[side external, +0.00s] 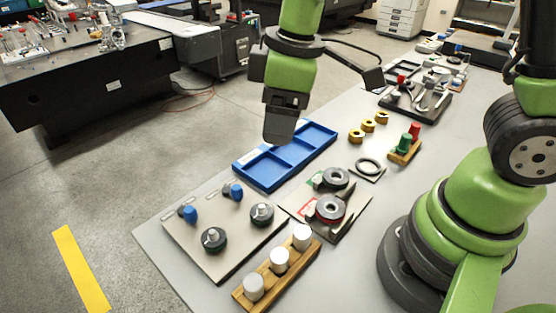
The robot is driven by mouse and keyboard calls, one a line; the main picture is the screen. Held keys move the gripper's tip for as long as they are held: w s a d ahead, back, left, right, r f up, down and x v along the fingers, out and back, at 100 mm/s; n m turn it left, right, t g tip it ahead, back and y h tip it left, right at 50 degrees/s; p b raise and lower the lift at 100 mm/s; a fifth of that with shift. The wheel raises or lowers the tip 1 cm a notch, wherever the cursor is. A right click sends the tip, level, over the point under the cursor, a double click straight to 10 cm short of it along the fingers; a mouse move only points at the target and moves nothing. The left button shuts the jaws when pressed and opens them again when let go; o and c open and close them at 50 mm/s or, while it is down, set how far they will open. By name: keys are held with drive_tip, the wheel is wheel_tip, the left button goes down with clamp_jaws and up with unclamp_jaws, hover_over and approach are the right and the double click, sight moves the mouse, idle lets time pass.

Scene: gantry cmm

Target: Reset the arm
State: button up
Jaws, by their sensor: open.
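My gripper (281,128) hangs from the green arm in the upper middle of the side external view, pointing down. It appears above the blue tray (243,170) and apart from it. Nothing shows held in it. The fingers are dark and seen from the side, so the gap between them is hidden.
The grey table holds a board (215,268) with blue and black knobs, a wooden block (241,298) with white cylinders, a plate (349,222) with dark rings, several brass nuts (368,126), a block (404,154) with red and green pegs, and a tool tray (432,112) farther back.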

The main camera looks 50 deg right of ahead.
drive_tip(key=s+d+r+m+t+y, duration=0.1)
drive_tip(key=s+d+r+m+t, duration=0.4)
drive_tip(key=s+r+m, duration=0.5)
drive_tip(key=shift+s+d+r+m, duration=0.25)
drive_tip(key=shift+s+r+m, duration=0.1)
drive_tip(key=shift+s+m, duration=0.7)
idle(1.6)
